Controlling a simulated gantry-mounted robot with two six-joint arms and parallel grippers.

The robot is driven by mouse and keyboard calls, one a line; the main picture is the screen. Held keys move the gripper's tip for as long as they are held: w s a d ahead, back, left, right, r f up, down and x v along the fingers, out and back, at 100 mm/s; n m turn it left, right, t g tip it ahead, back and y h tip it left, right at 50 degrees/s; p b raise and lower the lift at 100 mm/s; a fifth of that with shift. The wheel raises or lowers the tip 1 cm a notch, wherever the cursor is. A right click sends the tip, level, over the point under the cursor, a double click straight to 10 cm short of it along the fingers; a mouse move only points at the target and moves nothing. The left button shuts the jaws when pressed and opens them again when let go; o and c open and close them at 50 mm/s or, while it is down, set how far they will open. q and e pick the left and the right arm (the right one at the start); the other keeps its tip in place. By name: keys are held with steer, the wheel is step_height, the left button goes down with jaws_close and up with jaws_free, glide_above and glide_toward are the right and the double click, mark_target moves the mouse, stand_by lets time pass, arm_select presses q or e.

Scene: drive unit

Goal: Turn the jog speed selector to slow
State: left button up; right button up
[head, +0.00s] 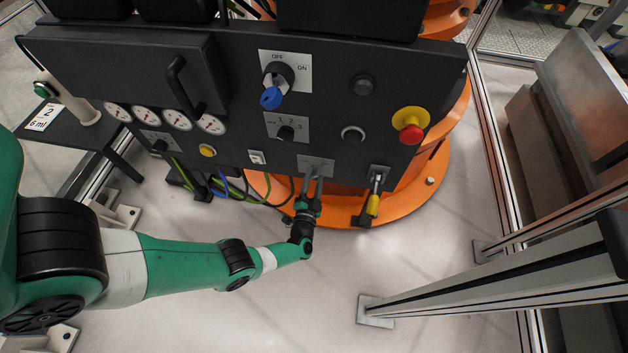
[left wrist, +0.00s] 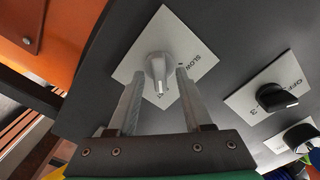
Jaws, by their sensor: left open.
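The jog speed selector is a pale grey knob (left wrist: 158,70) on a light plate in the left wrist view. SLOW is printed along the plate's upper right side. The knob's marked end points toward the bottom of that picture, away from the word SLOW. My left gripper (left wrist: 160,78) is open, with one finger on each side of the knob and a visible gap on both sides. In the head view the selector's plate (head: 316,163) is at the panel's lower edge, and my left gripper (head: 314,185) hides the knob. My right gripper is not in view.
A black rotary selector (head: 286,132) and a blue-handled OFF/ON switch (head: 272,97) are above on the panel. A yellow-handled lever (head: 374,203) is close to the right of my left gripper. A red emergency stop (head: 411,132) is farther right. The floor in front is clear.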

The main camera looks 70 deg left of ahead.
arm_select(q)
steer(key=shift+c, duration=0.2)
jaws_close()
steer(key=shift+n, duration=0.3)
steer(key=n, duration=0.3)
steer(key=shift+a+r, duration=0.1)
steer(key=n, duration=0.4)
steer(key=shift+s+n, duration=0.1)
steer(key=shift+n, duration=0.3)
steer(key=n, duration=0.4)
steer(key=shift+s+a+n, duration=0.1)
steer(key=shift+n, duration=0.2)
steer(key=n, duration=0.4)
steer(key=shift+n, duration=0.3)
steer(key=shift+s, duration=0.1)
